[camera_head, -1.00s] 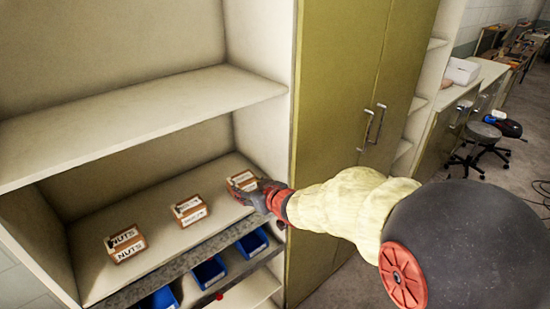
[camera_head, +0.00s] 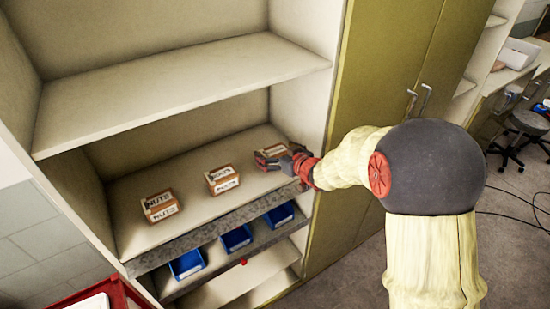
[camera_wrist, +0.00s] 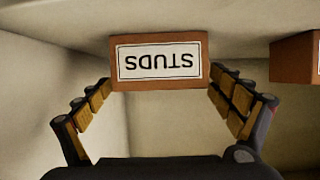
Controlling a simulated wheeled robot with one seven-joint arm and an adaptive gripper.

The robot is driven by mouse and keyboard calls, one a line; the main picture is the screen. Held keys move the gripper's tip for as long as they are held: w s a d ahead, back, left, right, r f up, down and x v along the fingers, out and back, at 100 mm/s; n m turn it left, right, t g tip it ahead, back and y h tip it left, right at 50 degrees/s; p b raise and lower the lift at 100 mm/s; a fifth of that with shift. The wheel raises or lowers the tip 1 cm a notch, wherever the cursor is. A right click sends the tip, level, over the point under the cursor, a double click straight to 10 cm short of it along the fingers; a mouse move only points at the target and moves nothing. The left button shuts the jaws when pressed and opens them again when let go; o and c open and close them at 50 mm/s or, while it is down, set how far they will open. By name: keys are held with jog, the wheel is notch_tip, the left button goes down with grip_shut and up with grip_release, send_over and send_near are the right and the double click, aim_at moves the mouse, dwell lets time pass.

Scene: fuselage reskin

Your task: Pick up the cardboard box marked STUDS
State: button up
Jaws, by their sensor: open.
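The cardboard box marked STUDS (camera_wrist: 160,62) shows in the wrist view, its label upside down there. My gripper (camera_wrist: 160,92) is open, with one finger on each side of the box; I cannot tell whether either finger touches it. In the head view, the box (camera_head: 268,152) is at the right end of the lower shelf, partly hidden by my gripper (camera_head: 284,164).
A middle box (camera_head: 222,179) and a box marked NUTS (camera_head: 160,205) stand to the left on the same shelf (camera_head: 190,217). Blue bins (camera_head: 236,238) sit below. The upper shelf (camera_head: 180,90) hangs above, and the cabinet's side wall (camera_head: 305,100) is close on the right.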

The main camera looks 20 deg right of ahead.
jog(key=shift+c, duration=1.3)
jog(key=shift+r, duration=0.1)
jog(key=c, duration=1.4)
